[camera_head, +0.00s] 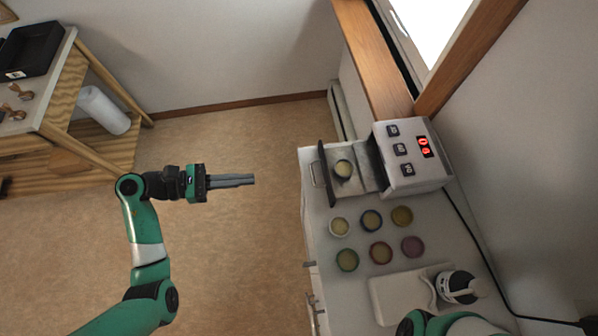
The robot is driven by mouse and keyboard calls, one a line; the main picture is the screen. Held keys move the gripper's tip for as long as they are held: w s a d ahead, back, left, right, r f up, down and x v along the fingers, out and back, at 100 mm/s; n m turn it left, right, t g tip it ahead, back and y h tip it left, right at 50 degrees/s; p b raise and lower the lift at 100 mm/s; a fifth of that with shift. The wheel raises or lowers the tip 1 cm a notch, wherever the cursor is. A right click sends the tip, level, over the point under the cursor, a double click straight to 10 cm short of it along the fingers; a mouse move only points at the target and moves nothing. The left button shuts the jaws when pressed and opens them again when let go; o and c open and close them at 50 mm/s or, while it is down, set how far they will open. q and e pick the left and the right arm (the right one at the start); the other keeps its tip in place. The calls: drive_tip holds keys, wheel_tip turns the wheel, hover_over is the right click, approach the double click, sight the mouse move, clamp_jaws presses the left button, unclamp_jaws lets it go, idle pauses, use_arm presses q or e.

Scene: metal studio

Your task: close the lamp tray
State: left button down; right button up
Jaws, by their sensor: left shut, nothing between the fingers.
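The lamp (411,155) is a white box with dark buttons and a red display, standing at the back of the white counter. Its tray (359,184) is pulled out to the left, with a dark front plate and a handle (317,174). A small round jar (344,169) sits on the tray. My left gripper (250,180) is shut and empty, over the floor to the left of the tray handle and apart from it. My right arm (445,324) shows only in part at the bottom edge; its gripper is out of view.
Several round jars (380,253) stand on the counter (340,290) in front of the lamp. A white folded cloth or pad (392,298) and a black-and-white item (457,287) lie nearer. A wooden bench (70,90) stands far left. The floor between is clear.

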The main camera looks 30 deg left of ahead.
use_arm(q)
drive_tip(key=b+x, duration=0.1)
drive_tip(key=x, duration=1.2)
drive_tip(key=shift+w+d+b, duration=0.2)
drive_tip(key=shift+b, duration=0.1)
use_arm(e)
drive_tip(key=shift+f, duration=0.85)
